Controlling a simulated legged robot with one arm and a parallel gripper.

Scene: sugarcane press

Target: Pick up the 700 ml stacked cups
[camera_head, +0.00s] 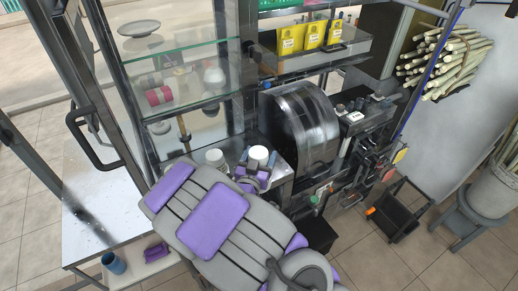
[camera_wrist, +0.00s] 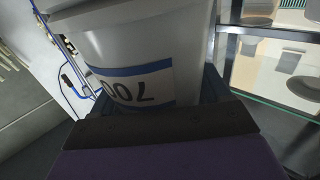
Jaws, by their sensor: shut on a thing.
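The 700 ml stacked cups (camera_wrist: 135,60) fill the middle of the wrist view. They are light grey-white with a blue-edged label reading "700" upside down. My gripper (camera_wrist: 145,110) is shut on them, with dark finger parts at both sides of the cup wall. In the head view the white top of the held cups (camera_head: 259,153) shows just beyond my gripper (camera_head: 253,175), at the metal counter in front of the press. My arm hides their lower part, so I cannot tell whether they touch the counter. Another white cup stack (camera_head: 215,157) stands just left.
The press's dark round housing (camera_head: 305,125) is close on the right. A glass shelf (camera_head: 185,95) is at the left, and yellow packs (camera_head: 313,35) sit above. A sugarcane bundle (camera_head: 445,62) hangs at upper right. A black crate (camera_head: 400,210) is on the floor.

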